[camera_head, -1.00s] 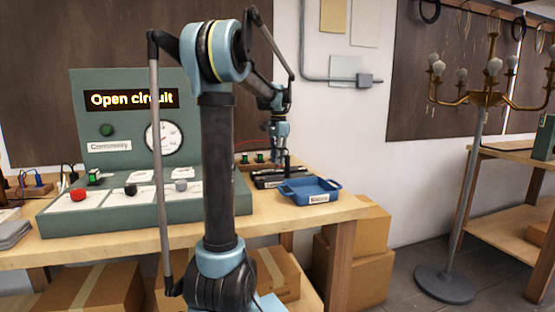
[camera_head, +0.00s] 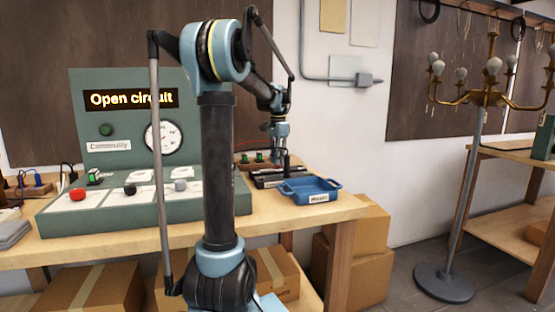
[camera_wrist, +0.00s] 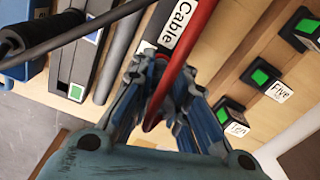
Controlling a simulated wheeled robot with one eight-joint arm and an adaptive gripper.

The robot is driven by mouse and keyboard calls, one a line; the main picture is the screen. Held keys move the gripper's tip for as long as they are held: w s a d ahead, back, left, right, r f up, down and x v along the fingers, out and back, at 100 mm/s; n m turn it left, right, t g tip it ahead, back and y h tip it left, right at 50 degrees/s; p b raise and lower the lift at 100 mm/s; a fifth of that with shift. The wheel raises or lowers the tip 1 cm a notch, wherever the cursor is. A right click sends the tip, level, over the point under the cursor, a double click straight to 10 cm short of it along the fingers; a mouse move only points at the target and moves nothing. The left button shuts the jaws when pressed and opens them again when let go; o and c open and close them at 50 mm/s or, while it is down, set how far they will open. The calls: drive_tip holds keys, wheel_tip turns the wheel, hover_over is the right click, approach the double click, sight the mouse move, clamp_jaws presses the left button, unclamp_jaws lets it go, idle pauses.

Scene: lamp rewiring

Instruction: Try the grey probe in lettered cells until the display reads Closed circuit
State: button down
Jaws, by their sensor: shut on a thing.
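The display (camera_head: 131,99) on the green tester reads "Open circuit". A grey knob-like piece (camera_head: 180,185) stands on the tester's sloped front, right of a black one (camera_head: 130,189) and a red one (camera_head: 77,194); I cannot tell whether it is the grey probe. My gripper (camera_head: 280,150) is low over the right end of the bench. In the wrist view my gripper (camera_wrist: 160,105) is shut on a red cable (camera_wrist: 196,32) that runs between its fingers. Black blocks with green squares (camera_wrist: 261,77) lie to the right, labelled "Five" and "Ten". No lettered cells are readable.
A blue tray (camera_head: 309,190) stands at the bench's right end, close to my gripper. Dark long bars (camera_wrist: 90,50) and a "Cable" label (camera_wrist: 179,24) lie beside the fingers. A brass lamp stand (camera_head: 476,160) stands on the floor to the right.

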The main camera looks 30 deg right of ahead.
drive_tip(key=shift+f, duration=0.25)
idle(0.3)
drive_tip(key=c, duration=1.5)
unclamp_jaws()
wheel_tip(320, 180, up, 12)
drive_tip(key=shift+f, duration=0.1)
